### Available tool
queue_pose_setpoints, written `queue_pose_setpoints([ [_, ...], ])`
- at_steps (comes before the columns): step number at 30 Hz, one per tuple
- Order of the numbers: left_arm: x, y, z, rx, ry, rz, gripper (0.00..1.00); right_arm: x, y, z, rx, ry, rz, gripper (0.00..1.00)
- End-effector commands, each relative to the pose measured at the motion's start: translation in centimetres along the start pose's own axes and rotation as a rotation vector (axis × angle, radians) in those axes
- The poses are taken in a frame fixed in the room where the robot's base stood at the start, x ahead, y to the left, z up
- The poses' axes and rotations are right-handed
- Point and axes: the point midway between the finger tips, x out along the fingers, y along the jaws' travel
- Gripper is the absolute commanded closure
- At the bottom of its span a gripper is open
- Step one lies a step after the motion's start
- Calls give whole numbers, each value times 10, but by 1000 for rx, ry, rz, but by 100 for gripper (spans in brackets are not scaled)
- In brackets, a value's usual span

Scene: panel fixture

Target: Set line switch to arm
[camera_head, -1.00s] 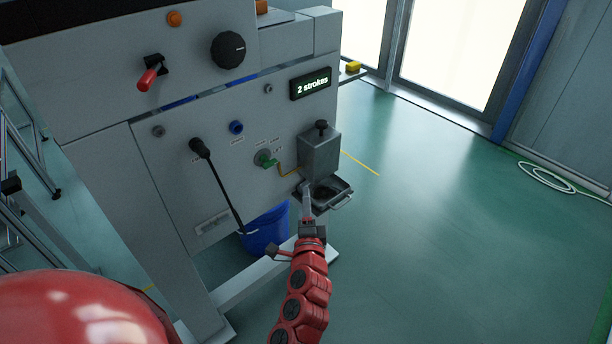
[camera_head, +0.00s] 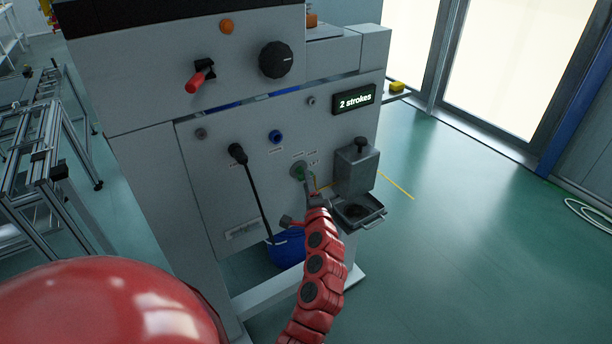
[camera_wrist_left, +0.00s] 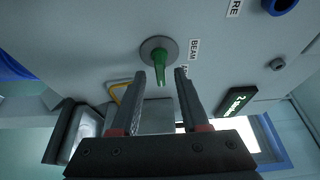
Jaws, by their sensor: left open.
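The switch with a green handle (camera_head: 299,173) sits on a round grey base on the grey panel. In the left wrist view its green handle (camera_wrist_left: 159,66) points down and slightly right in the picture. Labels beside it include "BEAM" and a partly hidden one starting with "A". My left gripper (camera_head: 308,178) is in front of the switch and partly covers it in the head view. In the left wrist view the left gripper (camera_wrist_left: 161,76) is open, with the handle showing between its fingertips. I cannot tell whether they touch it. My right gripper is not in view.
A metal box (camera_head: 356,170) with a black knob and a tray (camera_head: 362,221) stand right of the switch. A black lever (camera_head: 254,195) hangs to the left. A blue bucket (camera_head: 287,250) is below. A display (camera_head: 354,100) reads "2 strokes".

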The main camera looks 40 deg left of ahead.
Motion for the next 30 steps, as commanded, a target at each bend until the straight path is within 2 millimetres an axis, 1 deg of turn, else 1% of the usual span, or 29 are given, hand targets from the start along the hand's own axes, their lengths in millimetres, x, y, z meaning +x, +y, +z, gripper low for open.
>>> queue_pose_setpoints([
  [1,10,-2,1,-2,-2,-2,55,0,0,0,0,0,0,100],
  [6,29,0,0,-1,0,-1,55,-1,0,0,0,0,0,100],
  [10,35,-1,0,-2,1,-1,55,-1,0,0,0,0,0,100],
  [17,35,0,-1,-1,2,-1,55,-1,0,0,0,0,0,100],
  [18,35,0,-1,-1,2,-1,57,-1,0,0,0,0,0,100],
  [20,35,0,-1,-1,2,-1,68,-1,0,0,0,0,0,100],
  [21,35,0,-1,-1,2,-1,75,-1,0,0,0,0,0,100],
  [25,35,0,-1,0,2,-1,98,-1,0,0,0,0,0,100],
  [26,35,0,-1,0,2,-1,100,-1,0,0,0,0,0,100],
  [30,35,0,-1,0,3,-1,100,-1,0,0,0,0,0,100],
])
